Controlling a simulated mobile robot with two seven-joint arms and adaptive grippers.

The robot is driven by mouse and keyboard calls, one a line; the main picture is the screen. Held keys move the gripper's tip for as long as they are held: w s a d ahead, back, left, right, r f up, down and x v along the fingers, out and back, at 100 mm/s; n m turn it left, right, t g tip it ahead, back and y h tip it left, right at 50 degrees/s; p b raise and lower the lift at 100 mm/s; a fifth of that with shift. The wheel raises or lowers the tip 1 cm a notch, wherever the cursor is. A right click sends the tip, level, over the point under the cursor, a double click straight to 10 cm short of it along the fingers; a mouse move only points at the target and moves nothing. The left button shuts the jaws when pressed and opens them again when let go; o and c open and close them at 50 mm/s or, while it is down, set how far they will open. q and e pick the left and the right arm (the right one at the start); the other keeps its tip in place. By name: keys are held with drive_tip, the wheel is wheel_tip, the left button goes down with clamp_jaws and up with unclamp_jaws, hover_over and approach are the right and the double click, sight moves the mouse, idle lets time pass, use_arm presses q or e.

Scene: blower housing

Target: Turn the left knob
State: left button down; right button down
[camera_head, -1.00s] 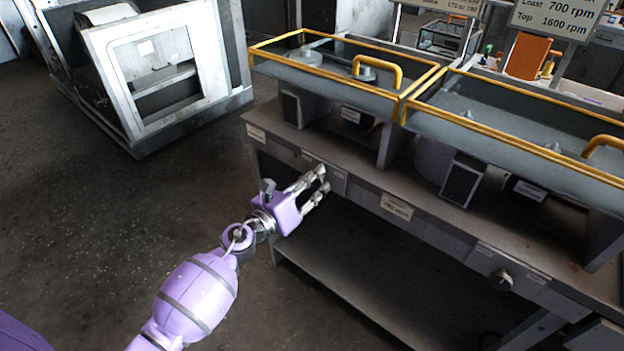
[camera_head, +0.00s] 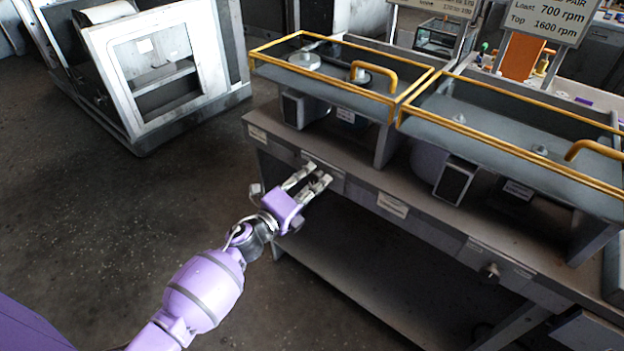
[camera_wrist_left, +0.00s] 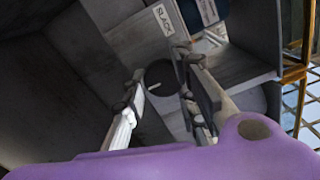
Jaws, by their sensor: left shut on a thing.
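The left knob (camera_wrist_left: 160,76) is a dark round dial with a pale pointer mark, on the front panel of the bench (camera_head: 424,212). In the left wrist view it sits between the two fingers of my left gripper (camera_wrist_left: 158,98). In the head view the left gripper (camera_head: 318,176) is at the bench front below the left tray, and its fingers hide the knob. The gripper is shut on the left knob. A label reading "SLACK" (camera_wrist_left: 164,19) is on the panel near the knob. My right gripper is not in view.
A right knob (camera_head: 491,270) is further along the bench front. Two yellow-railed trays (camera_head: 322,83) (camera_head: 470,95) stand above the bench top. A lower shelf (camera_head: 350,288) runs beneath. A grey machine frame (camera_head: 160,75) stands back left; the floor between is clear.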

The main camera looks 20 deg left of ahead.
use_arm(q)
drive_tip(key=n, duration=0.1)
drive_tip(key=n+p, duration=0.1)
drive_tip(key=n, duration=0.3)
drive_tip(key=shift+s+f, duration=0.15)
drive_tip(key=shift+f, duration=0.2)
drive_tip(key=n, duration=0.1)
drive_tip(key=n+p, duration=0.1)
drive_tip(key=shift+s+d+f+n, duration=0.1)
drive_tip(key=shift+f+n, duration=0.05)
drive_tip(key=shift+n, duration=0.25)
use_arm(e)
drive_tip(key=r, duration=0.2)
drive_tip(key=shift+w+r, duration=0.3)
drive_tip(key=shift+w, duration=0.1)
use_arm(q)
drive_tip(key=shift+d+f+n, duration=0.15)
drive_tip(key=shift+n, duration=0.15)
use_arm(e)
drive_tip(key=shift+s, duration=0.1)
use_arm(q)
drive_tip(key=c, duration=1.5)
unclamp_jaws()
drive_tip(key=shift+c, duration=0.2)
drive_tip(key=shift+r, duration=0.35)
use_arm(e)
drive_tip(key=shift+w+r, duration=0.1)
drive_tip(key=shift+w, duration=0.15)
